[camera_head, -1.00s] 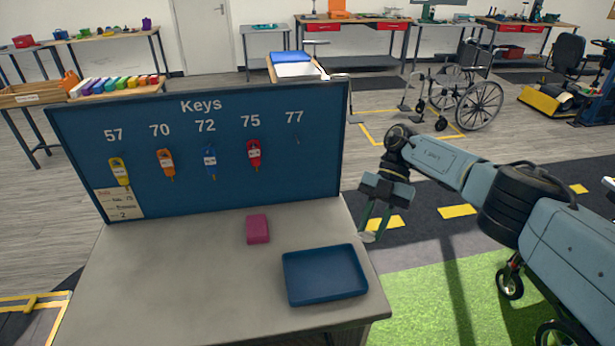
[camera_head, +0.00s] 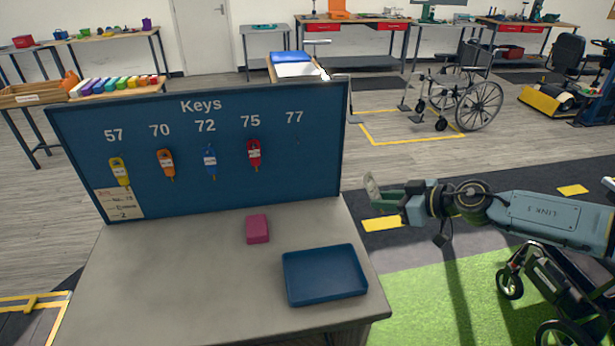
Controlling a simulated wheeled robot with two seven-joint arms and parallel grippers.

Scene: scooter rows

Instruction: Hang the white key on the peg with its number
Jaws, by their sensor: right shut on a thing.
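The blue key board (camera_head: 225,180) stands upright at the back of the grey table, with pegs numbered 57, 70, 72, 75 and 77. A yellow key (camera_head: 119,170) hangs under 57, an orange key (camera_head: 165,162) under 70, a blue key (camera_head: 210,160) under 72 and a red key (camera_head: 254,153) under 75. The peg (camera_head: 297,139) under 77 is bare. My right gripper (camera_head: 376,192) is right of the board, apart from it, pointing left. It is shut on a small pale thing, seemingly the white key (camera_head: 370,184), partly hidden by the fingers. My left gripper is out of view.
On the table (camera_head: 190,280) lie a pink block (camera_head: 257,228) and an empty blue tray (camera_head: 325,275). A paper note (camera_head: 119,204) is on the board's lower left. A wheeled cart (camera_head: 550,290) stands under my right arm. The space before the board is clear.

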